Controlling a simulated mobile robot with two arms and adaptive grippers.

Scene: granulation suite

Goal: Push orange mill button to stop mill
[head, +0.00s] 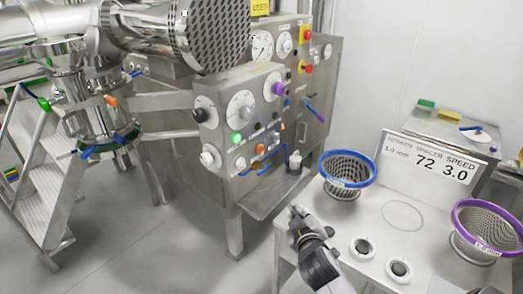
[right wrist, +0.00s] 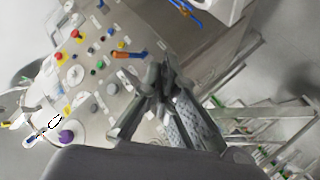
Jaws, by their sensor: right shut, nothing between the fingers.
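The steel control panel (head: 240,115) stands at mid-picture, with dials, knobs and small buttons. A green button (head: 236,138) glows on its lower part. A small orange control (head: 259,148) shows to its right, but I cannot tell for sure that it is the mill button. My right gripper (head: 296,212) is shut and empty, in front of the panel's lower right and apart from it, by the white table. The right wrist view shows its fingers (right wrist: 160,78) together, with an orange piece (right wrist: 128,55) beyond them. My left gripper is not in view.
A blue-rimmed screen basket (head: 347,168) and a purple-rimmed one (head: 487,228) stand on the white table (head: 350,213). Steel steps (head: 38,190) are at left.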

